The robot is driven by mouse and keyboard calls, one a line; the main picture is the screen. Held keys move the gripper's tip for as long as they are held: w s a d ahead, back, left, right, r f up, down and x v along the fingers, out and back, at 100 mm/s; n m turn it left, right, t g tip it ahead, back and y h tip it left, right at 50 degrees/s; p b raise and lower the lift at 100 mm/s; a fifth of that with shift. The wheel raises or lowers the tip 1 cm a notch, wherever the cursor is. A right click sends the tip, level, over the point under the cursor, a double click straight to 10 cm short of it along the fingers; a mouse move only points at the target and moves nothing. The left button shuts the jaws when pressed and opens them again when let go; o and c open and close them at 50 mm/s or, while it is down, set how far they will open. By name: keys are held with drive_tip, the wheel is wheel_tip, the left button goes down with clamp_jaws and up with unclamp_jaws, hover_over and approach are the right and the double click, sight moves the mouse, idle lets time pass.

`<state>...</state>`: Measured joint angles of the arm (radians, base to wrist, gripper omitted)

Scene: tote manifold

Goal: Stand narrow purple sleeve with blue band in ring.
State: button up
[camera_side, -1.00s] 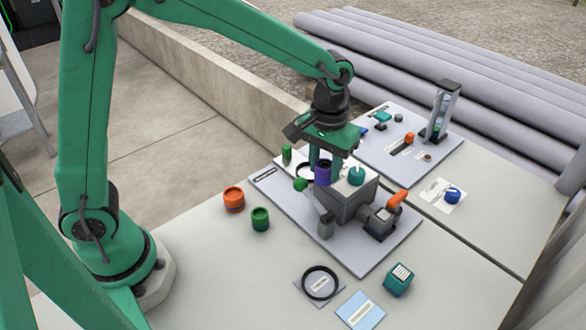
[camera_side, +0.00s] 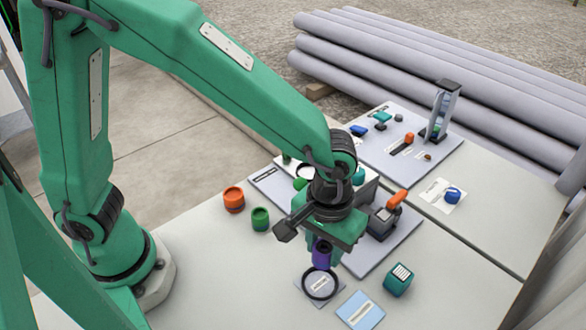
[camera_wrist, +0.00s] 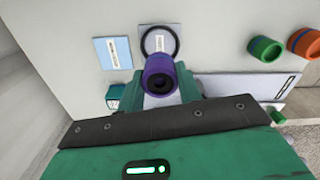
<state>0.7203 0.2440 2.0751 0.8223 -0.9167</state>
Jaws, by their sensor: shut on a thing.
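A narrow purple sleeve with a blue band (camera_side: 321,254) is held upright in my gripper (camera_side: 322,247), which is shut on it. The sleeve also shows in the wrist view (camera_wrist: 159,76), end-on with its dark bore facing the camera. A black ring (camera_side: 334,291) lies on a grey labelled card at the front of the table. The sleeve hangs above the ring's upper edge in the side view. In the wrist view the ring (camera_wrist: 177,45) shows just beyond the sleeve, and I cannot tell the exact height between them.
A light blue card (camera_side: 360,311) and a teal labelled block (camera_side: 398,280) lie right of the ring. Orange (camera_side: 233,199) and green (camera_side: 260,218) cups stand to the left. A grey manifold with an orange handle (camera_side: 397,199) stands behind my gripper. The table left of the ring is clear.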

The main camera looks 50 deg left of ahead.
drive_tip(key=shift+f, duration=0.2)
drive_tip(key=shift+f, duration=3.75)
drive_tip(key=o, duration=1.1)
drive_tip(key=shift+o, duration=0.2)
drive_tip(key=shift+r, duration=3.85)
